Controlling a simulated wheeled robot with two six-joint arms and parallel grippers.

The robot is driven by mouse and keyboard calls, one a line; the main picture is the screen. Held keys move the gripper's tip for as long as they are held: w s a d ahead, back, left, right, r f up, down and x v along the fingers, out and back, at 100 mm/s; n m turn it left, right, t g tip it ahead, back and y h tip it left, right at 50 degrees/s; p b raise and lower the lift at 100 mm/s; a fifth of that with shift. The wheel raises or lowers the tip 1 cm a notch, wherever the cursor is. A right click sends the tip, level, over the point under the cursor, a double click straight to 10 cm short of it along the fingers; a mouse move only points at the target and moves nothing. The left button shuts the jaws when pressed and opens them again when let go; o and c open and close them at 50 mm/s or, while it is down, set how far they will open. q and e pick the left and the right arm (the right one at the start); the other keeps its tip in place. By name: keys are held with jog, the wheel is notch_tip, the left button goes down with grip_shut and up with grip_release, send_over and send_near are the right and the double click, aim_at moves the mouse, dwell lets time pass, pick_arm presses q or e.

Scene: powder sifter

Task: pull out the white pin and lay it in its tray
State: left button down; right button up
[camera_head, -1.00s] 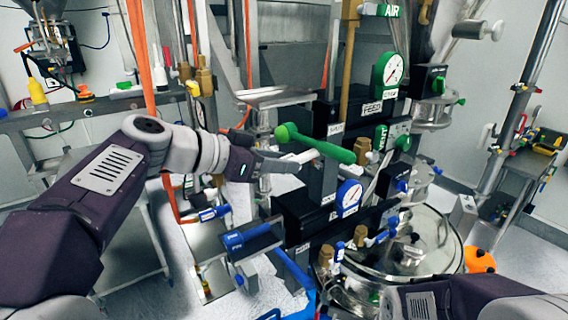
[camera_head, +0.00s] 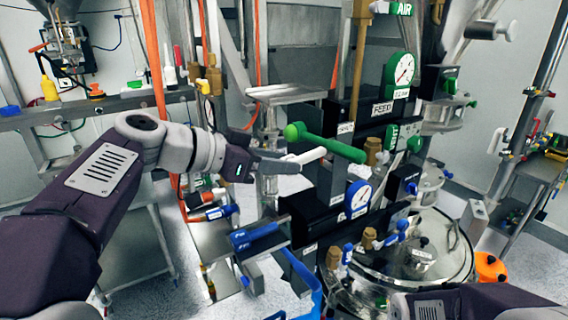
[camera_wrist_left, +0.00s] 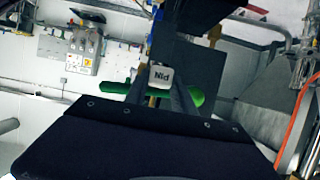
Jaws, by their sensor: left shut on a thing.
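The white pin (camera_head: 309,155) shows as a short white rod just below the green handle (camera_head: 335,146), in front of the black valve blocks. My left gripper (camera_head: 289,164) is shut on its near end. In the left wrist view a white end face with upside-down "PIN" lettering (camera_wrist_left: 160,77) sits between the gripper's fingers, with green bars behind it. Whether the pin's far end is still seated is hidden. I cannot tell which surface is the pin's tray. My right forearm (camera_head: 470,301) shows at the lower right; its gripper is out of view.
A flat metal shelf (camera_head: 288,93) stands behind the gripper. A round metal lid (camera_head: 440,260) lies at the lower right. A bench (camera_head: 95,111) with bottles is at the back left.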

pick_arm(q)
jog(key=shift+s+a+b, duration=0.5)
jog(key=shift+s+a, duration=0.15)
jog(key=shift+a, duration=0.2)
jog(key=shift+s+a+b, duration=0.5)
jog(key=shift+s+a, duration=0.1)
jog(key=shift+a, duration=0.25)
jog(key=shift+a, duration=0.1)
jog(key=shift+s+a+b, duration=0.5)
jog(key=shift+s+a, duration=0.4)
jog(key=shift+a, duration=0.3)
jog(key=shift+s+a+b, duration=0.45)
jog(key=shift+s+a, duration=0.45)
jog(key=shift+a, duration=0.25)
